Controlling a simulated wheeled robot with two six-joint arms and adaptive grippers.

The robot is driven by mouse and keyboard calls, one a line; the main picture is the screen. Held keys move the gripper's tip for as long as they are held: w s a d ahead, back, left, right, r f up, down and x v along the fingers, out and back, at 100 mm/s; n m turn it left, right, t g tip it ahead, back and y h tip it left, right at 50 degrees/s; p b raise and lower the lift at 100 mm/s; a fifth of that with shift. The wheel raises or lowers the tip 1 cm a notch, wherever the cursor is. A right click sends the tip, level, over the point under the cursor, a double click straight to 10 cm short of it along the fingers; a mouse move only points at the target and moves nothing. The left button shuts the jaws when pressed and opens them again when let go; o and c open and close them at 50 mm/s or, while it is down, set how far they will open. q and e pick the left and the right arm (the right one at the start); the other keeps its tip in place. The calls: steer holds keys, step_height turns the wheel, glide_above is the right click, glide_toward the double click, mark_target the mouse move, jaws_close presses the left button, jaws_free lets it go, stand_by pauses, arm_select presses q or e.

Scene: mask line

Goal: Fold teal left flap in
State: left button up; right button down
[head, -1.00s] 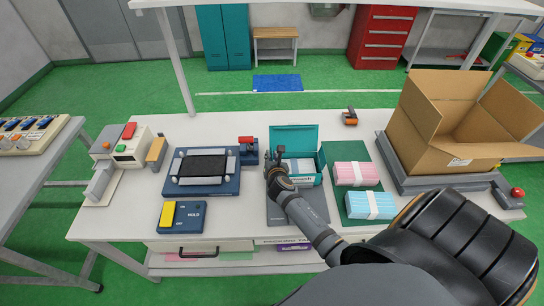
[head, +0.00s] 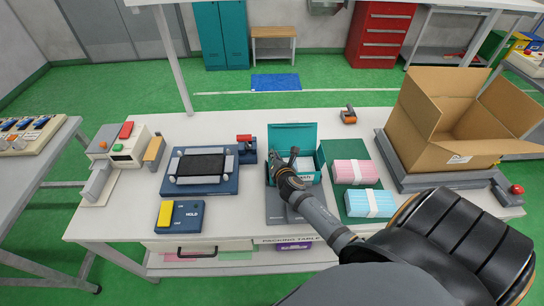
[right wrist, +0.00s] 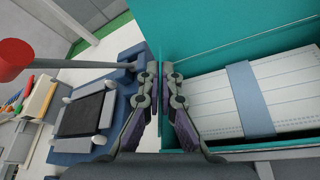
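The teal box (head: 307,139) stands on a grey board at the middle of the table, its back lid upright. White masks with a pale blue band (right wrist: 251,97) lie inside it. My right gripper (head: 279,160) is at the box's left side in the head view, partly covering it. In the right wrist view my right gripper (right wrist: 159,72) has its fingertips close together at the box's left edge. It looks shut. The left flap cannot be told clearly behind the fingers, nor whether they touch it. My left gripper is not in view.
A blue fixture with a black pad (head: 202,165) lies left of the box, with a red-topped device (head: 245,148) between. Pink (head: 352,172) and blue (head: 369,203) mask packs lie on a green mat to the right. An open carton (head: 440,132) stands farther right.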

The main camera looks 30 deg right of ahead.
steer(key=shift+s+d+f+m+t+y+b, duration=0.25)
steer(key=shift+f+m+t+b, duration=0.2)
steer(key=shift+m+b, duration=0.65)
steer(key=shift+d+y+b, duration=0.15)
steer(key=shift+y+b, duration=0.1)
steer(key=shift+b, duration=0.4)
steer(key=c, duration=2)
jaws_free()
steer(key=shift+c, duration=0.2)
steer(key=o, duration=0.4)
steer(key=shift+o, duration=0.2)
steer(key=v, duration=1.2)
steer(key=shift+f, duration=0.1)
